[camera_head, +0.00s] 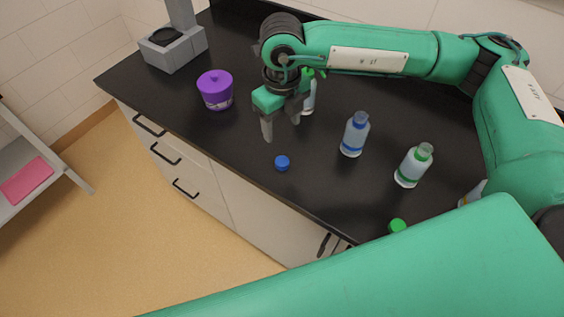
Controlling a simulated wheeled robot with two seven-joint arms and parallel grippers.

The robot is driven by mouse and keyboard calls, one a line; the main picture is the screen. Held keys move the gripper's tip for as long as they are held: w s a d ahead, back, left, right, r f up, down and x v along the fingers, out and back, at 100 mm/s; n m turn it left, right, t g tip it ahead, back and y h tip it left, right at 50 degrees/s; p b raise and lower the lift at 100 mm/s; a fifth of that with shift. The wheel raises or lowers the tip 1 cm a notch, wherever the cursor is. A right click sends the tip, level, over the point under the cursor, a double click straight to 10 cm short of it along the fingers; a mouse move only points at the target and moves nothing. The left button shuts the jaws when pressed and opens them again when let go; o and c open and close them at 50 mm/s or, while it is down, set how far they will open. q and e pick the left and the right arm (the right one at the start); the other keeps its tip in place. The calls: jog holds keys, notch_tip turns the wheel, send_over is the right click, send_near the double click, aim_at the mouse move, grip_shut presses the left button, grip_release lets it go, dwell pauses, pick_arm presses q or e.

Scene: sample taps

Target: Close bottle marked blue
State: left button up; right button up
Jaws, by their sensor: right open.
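The bottle marked blue (354,136) stands upright on the black counter, with a blue band near its base and no separate cap visible on its neck. A small blue cap (282,163) lies on the counter to its left, near the front edge. My right gripper (281,127) points down above the counter, behind the blue cap and left of the bottle. Its fingers are apart with nothing seen between them, and it touches neither cap nor bottle. My left gripper is out of view.
A green-marked bottle (412,167) stands right of the blue one. A green cap (397,225) lies near the front. Another bottle (309,96) stands just behind my right gripper. A purple jar (215,90) and a grey device (172,46) stand left. A partly hidden bottle (473,193) is at right.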

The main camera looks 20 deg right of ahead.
jog(key=p, duration=0.2)
send_over(282, 163)
notch_tip(282, 163, down, 8)
jog(key=shift+r, duration=0.1)
jog(key=shift+f, duration=0.45)
